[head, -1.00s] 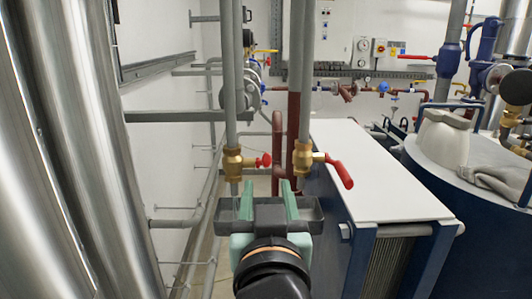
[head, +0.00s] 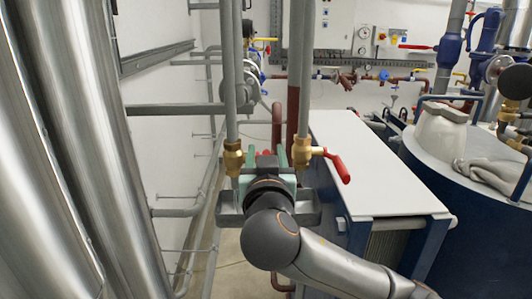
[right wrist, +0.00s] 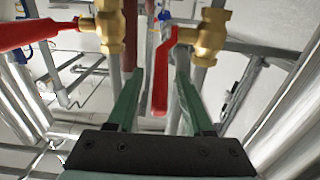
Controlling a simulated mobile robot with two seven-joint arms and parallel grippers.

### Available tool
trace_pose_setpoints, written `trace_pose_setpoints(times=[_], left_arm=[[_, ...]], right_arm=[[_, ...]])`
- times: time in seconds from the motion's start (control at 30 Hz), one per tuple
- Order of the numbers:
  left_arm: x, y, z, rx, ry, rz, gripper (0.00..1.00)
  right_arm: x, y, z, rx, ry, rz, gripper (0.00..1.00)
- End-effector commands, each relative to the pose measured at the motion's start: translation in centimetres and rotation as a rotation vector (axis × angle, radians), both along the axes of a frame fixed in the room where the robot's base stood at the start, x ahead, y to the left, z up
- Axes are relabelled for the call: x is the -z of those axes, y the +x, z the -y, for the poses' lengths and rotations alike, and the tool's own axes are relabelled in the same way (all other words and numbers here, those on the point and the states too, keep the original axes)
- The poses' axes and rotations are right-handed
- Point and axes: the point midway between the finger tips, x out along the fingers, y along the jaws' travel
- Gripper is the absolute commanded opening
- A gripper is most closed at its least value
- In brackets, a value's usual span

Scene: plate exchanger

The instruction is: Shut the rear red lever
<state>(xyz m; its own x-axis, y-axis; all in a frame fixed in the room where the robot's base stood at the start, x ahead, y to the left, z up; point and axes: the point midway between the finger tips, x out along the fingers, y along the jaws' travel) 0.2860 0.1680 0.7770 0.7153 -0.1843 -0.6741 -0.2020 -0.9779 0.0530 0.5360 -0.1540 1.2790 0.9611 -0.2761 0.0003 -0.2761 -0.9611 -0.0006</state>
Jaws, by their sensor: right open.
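Two brass valves on vertical grey pipes have red levers. The left valve (head: 233,158) has its lever mostly hidden behind my right gripper (head: 266,160) in the head view. The right valve (head: 302,152) has its lever (head: 337,165) slanting down to the right. In the right wrist view, one red lever (right wrist: 160,88) lies between the green fingers of my open right gripper (right wrist: 160,74), with gaps showing beside it. The other lever (right wrist: 35,35) is outside them, at left. I cannot tell for certain which lever is the rear one. My left gripper is not in view.
The vertical pipes stand close on both sides of my right gripper. A white-topped plate exchanger (head: 370,165) is to the right, with a blue tank (head: 450,190) beyond it. Large shiny pipes (head: 85,150) fill the left. Open floor (head: 235,275) shows below.

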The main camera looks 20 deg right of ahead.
Motion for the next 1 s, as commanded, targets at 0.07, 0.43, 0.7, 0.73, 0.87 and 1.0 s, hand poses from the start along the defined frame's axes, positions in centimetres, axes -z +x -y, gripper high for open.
trace_pose_setpoints(times=[0.07,0.43,0.7,0.73,0.87,1.0], left_arm=[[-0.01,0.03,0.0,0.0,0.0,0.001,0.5],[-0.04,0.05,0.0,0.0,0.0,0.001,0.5],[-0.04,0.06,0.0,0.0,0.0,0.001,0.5],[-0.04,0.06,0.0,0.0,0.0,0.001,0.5],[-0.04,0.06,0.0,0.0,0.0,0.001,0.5],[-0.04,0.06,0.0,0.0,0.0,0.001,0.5]], right_arm=[[0.0,-0.02,-0.01,0.0,0.0,0.0,0.49],[0.0,-0.05,-0.02,0.0,0.0,0.0,0.07],[0.01,-0.05,-0.02,0.0,0.0,-0.001,0.0],[0.01,-0.05,-0.02,0.0,0.0,-0.001,0.0],[0.02,-0.05,-0.02,0.0,-0.001,-0.001,0.0],[0.02,-0.05,-0.01,0.0,-0.001,-0.001,0.0]])
